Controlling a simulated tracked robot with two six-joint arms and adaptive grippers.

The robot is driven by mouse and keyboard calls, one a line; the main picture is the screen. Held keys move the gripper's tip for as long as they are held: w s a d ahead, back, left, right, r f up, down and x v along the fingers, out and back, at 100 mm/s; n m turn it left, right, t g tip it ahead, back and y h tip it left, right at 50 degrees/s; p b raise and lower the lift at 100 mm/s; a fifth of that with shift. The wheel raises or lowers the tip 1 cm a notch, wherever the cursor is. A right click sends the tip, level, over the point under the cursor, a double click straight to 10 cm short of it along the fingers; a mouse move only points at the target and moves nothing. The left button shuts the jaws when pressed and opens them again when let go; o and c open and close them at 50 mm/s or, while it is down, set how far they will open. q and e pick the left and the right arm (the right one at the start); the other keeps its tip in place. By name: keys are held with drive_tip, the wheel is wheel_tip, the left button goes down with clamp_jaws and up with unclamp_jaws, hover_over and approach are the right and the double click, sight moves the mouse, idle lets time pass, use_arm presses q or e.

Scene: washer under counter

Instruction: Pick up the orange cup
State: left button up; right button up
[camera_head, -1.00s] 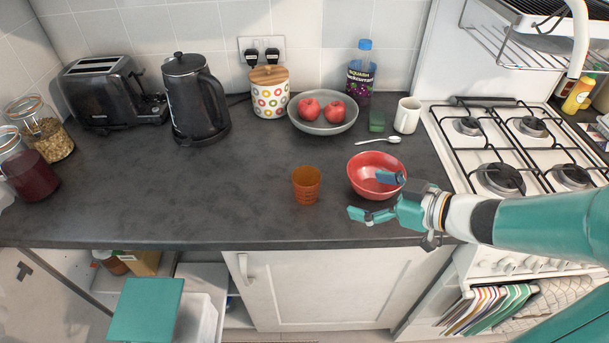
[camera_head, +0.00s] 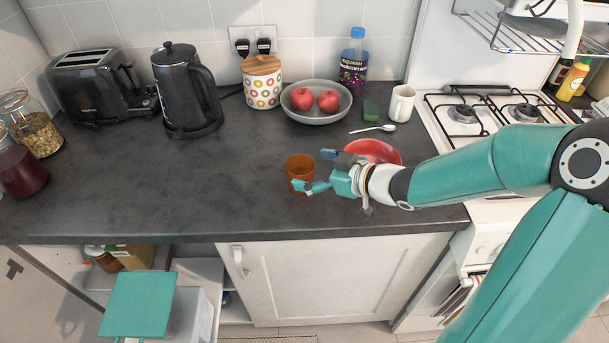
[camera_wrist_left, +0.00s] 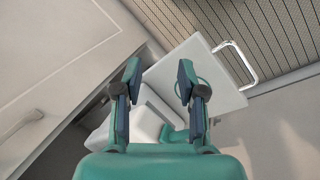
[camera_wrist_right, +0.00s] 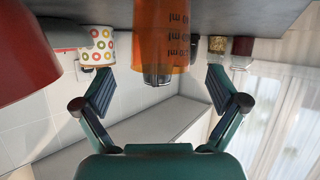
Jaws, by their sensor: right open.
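The orange cup (camera_head: 299,168) stands upright on the dark worktop, left of the red bowl. My right gripper (camera_head: 316,171) is open, with its fingers pointing left at the cup. In the head view the lower finger overlaps the cup's lower front. In the right wrist view, which is upside down, the cup (camera_wrist_right: 163,35) lies ahead between the open fingers (camera_wrist_right: 160,85), and its measuring marks show. I cannot tell whether a finger touches it. My left gripper (camera_wrist_left: 159,68) shows in the left wrist view, open and empty, near low cabinets.
The red bowl (camera_head: 373,150) is behind and partly hidden by my right gripper. A spoon (camera_head: 373,129), a white mug (camera_head: 401,103) and a grey bowl of apples (camera_head: 316,115) stand farther back. A kettle (camera_head: 187,92) is at left. The worktop left of the cup is clear.

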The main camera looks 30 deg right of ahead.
sight(291, 163)
drive_tip(key=x, duration=0.3)
drive_tip(key=shift+w+f, duration=0.15)
drive_tip(key=shift+c, duration=0.2)
drive_tip(key=c, duration=1)
drive_tip(key=shift+c, duration=0.3)
